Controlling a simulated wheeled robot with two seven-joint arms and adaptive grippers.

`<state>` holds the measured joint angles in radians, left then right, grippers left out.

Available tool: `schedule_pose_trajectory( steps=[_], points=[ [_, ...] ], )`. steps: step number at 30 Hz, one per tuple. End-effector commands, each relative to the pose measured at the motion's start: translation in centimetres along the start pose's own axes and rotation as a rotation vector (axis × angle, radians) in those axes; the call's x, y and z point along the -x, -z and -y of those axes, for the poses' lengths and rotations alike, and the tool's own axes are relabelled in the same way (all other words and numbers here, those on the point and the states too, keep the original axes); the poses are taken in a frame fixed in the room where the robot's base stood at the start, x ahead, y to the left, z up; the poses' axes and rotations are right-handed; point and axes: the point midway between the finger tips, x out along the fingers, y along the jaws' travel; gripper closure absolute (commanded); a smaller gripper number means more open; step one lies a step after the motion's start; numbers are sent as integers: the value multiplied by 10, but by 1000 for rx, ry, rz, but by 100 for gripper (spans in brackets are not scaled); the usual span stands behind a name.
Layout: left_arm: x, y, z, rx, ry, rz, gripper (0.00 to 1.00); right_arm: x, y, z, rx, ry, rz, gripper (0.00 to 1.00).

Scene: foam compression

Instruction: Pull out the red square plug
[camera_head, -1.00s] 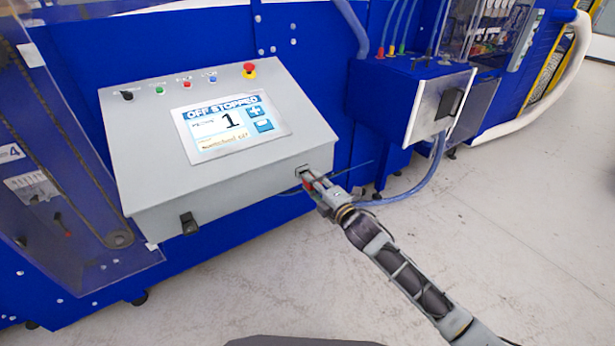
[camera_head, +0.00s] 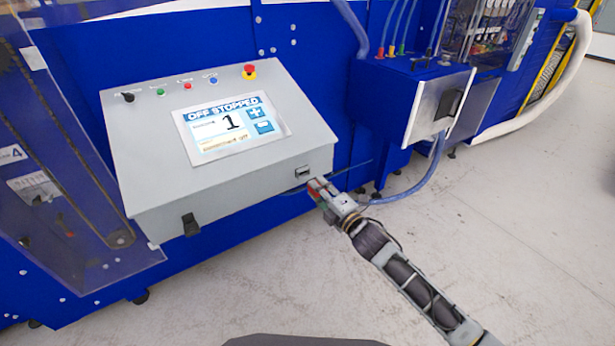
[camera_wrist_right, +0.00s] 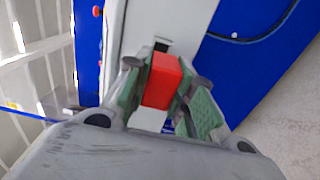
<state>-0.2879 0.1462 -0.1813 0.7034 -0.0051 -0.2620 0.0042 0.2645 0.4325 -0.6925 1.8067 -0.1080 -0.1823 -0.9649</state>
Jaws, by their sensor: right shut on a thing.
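The red square plug (camera_wrist_right: 162,82) is between the fingers of my right gripper (camera_wrist_right: 162,90) in the right wrist view. The gripper is shut on it. In the head view the right gripper (camera_head: 318,187) is just in front of the lower right of the grey control box, with a bit of the red plug (camera_head: 313,191) showing. The dark socket (camera_head: 303,172) on the box front is open to view, and it also shows in the wrist view (camera_wrist_right: 162,46) just beyond the plug. The plug appears clear of the socket. My left gripper is not in view.
The grey control box (camera_head: 150,215) has a screen (camera_head: 230,128), several buttons and a red emergency knob (camera_head: 249,71). A black socket (camera_head: 190,224) is at its front left. A blue box (camera_head: 395,90) with a hose stands to the right. The floor (camera_head: 480,230) at right is clear.

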Motion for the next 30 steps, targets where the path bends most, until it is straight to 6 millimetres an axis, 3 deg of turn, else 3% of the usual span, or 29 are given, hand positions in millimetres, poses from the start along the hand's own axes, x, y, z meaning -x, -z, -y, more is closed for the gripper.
schedule_pose_trajectory(
  steps=[15, 30],
  points=[
    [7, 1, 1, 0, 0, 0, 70, 18, 0, -1, 1, 0, 0, 100],
    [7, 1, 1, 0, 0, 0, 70, 20, 0, -1, 1, -1, 0, 100]
  ],
)
